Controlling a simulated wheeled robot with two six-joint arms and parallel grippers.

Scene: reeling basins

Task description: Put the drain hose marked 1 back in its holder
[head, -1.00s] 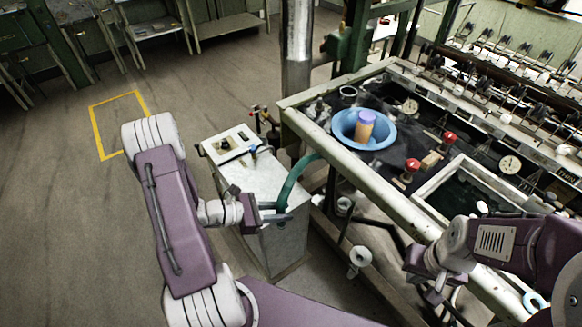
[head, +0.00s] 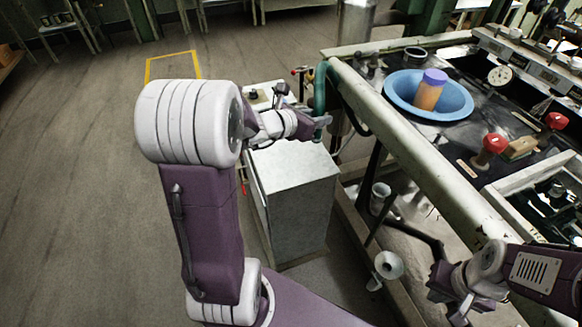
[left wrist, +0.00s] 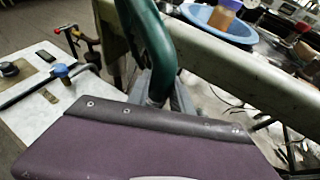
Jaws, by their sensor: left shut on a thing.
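A blue bowl (head: 455,105) holding an orange and purple cylinder sits on the basin top, near red knobs (head: 490,147). Pipes run under the frame. The floor at left is clear.

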